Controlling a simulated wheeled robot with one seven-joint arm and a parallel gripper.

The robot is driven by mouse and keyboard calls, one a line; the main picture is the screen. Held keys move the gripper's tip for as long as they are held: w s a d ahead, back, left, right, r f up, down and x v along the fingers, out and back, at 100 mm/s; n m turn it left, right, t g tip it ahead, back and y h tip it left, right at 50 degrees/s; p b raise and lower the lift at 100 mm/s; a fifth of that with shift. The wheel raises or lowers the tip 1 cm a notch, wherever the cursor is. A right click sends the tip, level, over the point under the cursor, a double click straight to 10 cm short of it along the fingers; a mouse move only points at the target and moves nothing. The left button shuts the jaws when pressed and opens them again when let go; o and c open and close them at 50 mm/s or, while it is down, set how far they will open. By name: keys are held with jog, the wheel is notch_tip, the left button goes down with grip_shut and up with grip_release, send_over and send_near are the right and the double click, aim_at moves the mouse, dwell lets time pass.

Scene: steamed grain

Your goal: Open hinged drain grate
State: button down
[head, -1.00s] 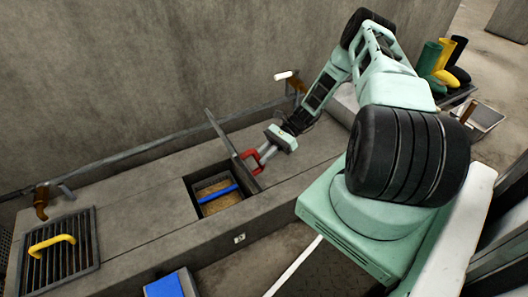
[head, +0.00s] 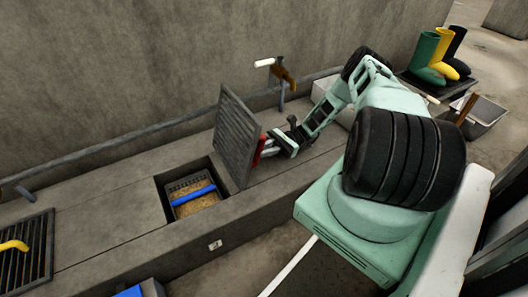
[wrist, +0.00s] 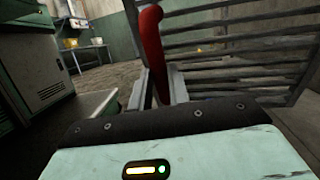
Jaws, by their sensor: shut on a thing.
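The hinged drain grate (head: 237,138) stands raised, roughly upright, at the right edge of the square drain opening (head: 168,206). Its slatted face shows in the head view. The red handle (head: 258,150) is on its right side, partly hidden behind the grate. My gripper (head: 266,147) is shut on this handle, with its fingertips mostly hidden. In the wrist view the red handle (wrist: 153,45) rises between the fingers, with the grate's bars (wrist: 240,60) behind it to the right.
In the opening sits a dark basket (head: 178,187) of grain with a blue handle (head: 193,195). Another grate (head: 38,250) with a yellow handle lies flat at left. A pipe (head: 120,141) runs along the wall, and a brown-and-white tap (head: 280,70) stands behind. Boots (head: 440,60) stand at right.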

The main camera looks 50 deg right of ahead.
jog(key=shift+f, duration=0.1)
dwell(0.3)
jog(key=c, duration=1.3)
grip_release()
jog(key=v, duration=0.5)
jog(key=r+b+v, duration=0.1)
jog(key=v, duration=0.4)
jog(key=r+b+v, duration=0.1)
jog(key=v, duration=0.4)
jog(key=shift+s+d, duration=0.15)
jog(key=shift+d, duration=0.1)
jog(key=shift+d+r+b, duration=0.2)
jog(key=shift+d+b, duration=0.55)
jog(key=shift+b, duration=0.3)
jog(key=shift+d+r, duration=0.2)
